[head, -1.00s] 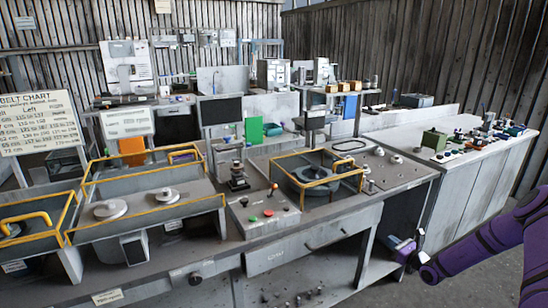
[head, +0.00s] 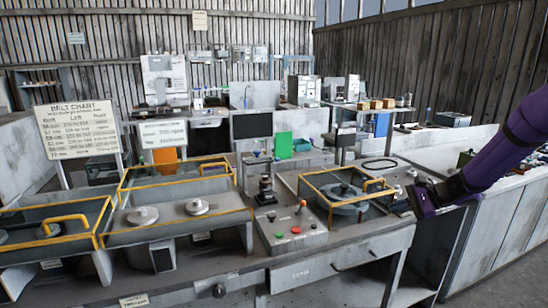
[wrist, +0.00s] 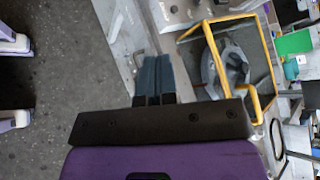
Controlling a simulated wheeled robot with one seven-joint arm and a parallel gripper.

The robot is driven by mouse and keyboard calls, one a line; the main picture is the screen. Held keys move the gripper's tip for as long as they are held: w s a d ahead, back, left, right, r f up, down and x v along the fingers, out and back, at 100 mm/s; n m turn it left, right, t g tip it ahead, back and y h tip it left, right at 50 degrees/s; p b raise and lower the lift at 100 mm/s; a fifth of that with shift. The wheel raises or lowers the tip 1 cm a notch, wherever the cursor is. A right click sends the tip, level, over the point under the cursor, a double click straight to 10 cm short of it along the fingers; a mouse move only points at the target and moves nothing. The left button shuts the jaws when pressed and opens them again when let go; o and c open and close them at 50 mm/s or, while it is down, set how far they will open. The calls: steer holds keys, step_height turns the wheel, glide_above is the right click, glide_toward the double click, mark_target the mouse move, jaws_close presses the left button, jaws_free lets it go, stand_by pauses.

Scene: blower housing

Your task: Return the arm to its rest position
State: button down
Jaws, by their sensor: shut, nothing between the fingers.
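My purple arm comes in from the right edge of the head view. My gripper (head: 413,200) is at its end, in front of the right part of the workbench (head: 345,255). In the wrist view my gripper (wrist: 153,75) shows its dark fingers together with nothing between them. Beyond the fingers are the bench edge and a round grey housing (wrist: 228,62) inside a yellow-railed frame. The same housing (head: 343,193) sits left of my gripper in the head view. I cannot tell the exact gap between the gripper and the bench.
A control panel (head: 292,232) with red and green buttons and a lever stands mid-bench. Other yellow-railed bays (head: 180,205) lie left. A second bench (head: 500,210) stands at right, behind my arm. Open floor (wrist: 60,100) shows in the wrist view.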

steer(key=s+a+r+n+g+h, duration=0.1)
steer(key=s+a+r+n+h, duration=0.25)
steer(key=s+r, duration=0.5)
steer(key=s+a+r+n+g+h, duration=0.25)
steer(key=s+a+r+n, duration=0.2)
steer(key=s+r, duration=0.35)
steer(key=s+d+r+n+t+h, duration=0.1)
steer(key=s+r+n+t+h, duration=0.1)
steer(key=s, duration=0.8)
steer(key=s+d+r+n+t+h, duration=0.1)
steer(key=s+r+n+t+h, duration=0.1)
steer(key=s, duration=0.9)
steer(key=shift+d+r+n+h, duration=0.2)
steer(key=shift+r+n+h, duration=0.2)
steer(key=shift+n+h, duration=0.4)
